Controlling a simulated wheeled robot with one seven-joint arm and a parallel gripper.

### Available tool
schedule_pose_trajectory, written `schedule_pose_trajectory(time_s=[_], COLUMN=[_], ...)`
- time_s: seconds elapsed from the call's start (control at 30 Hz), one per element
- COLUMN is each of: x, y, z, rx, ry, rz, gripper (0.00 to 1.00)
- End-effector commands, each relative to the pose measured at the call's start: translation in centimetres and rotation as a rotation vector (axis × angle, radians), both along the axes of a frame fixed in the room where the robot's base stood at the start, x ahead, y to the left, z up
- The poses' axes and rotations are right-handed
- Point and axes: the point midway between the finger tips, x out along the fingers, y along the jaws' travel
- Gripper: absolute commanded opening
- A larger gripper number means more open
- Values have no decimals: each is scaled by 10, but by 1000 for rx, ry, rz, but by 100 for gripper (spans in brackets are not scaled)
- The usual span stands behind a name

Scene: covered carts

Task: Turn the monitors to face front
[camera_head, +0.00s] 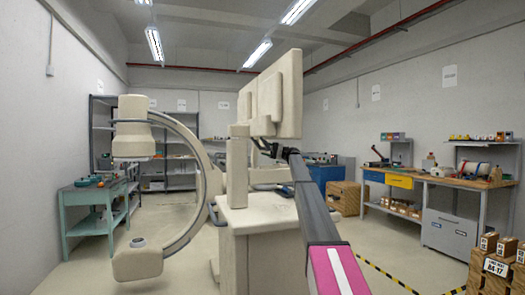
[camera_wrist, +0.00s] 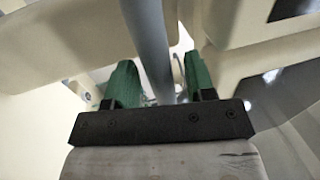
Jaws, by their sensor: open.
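The monitors (camera_head: 278,95) are cream, flat, boxy panels on top of the cream C-arm machine's cart (camera_head: 262,215). They show edge-on and from one side, partly overlapping; I cannot make out a screen. My arm reaches in from the lower right, and my gripper (camera_head: 264,148) is just below the monitors, small and partly hidden. In the wrist view my gripper (camera_wrist: 158,68) is open, with green fingers on either side of a grey round bar (camera_wrist: 147,35). The bar passes between the fingers; I cannot tell if they touch it. Cream housings surround it.
The large C-shaped arm (camera_head: 190,165) stands left of the cart. A teal bench (camera_head: 82,205) is at the left wall, with grey shelves (camera_head: 100,115) behind. A workbench (camera_head: 440,183) and wooden crates (camera_head: 500,265) stand right. Floor shows at the lower left.

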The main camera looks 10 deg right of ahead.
Motion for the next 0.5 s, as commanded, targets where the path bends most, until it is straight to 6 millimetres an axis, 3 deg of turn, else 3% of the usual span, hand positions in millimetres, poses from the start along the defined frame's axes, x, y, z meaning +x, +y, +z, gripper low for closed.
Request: schedule_pose_trajectory(time_s=[0.3,0.5], x=[13,16], y=[-59,-77], z=[-12,-16], rx=[1,1], ry=[0,0], rz=[-1,-1], gripper=[50,50])
